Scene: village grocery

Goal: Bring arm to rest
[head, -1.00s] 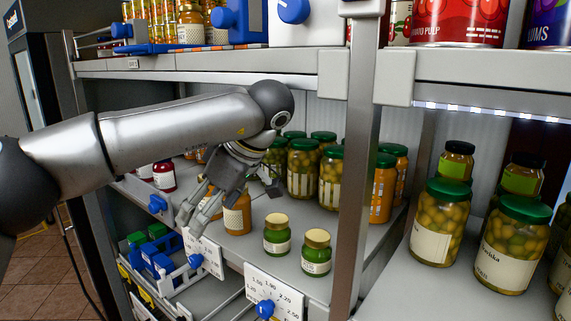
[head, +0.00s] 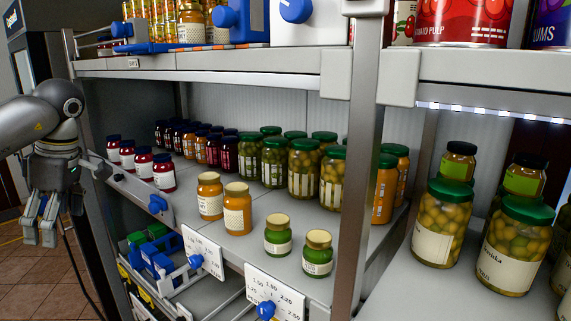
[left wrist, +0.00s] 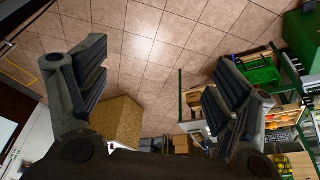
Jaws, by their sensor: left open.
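My left gripper (head: 42,220) hangs with its fingers pointing down at the left edge of the head view, outside the shelf and to the left of it. It is open and empty. My left arm (head: 30,122) comes in from the left edge, clear of the jars. My right gripper is not in view.
The shelf unit's upper board (head: 210,70) and upright post (head: 362,160) stand to the right. Orange jars (head: 238,208), small green jars (head: 278,235) and large olive jars (head: 440,222) stand on the shelf. In the left wrist view, a green crate (left wrist: 262,72) stands right. Tiled floor (left wrist: 150,50) is open.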

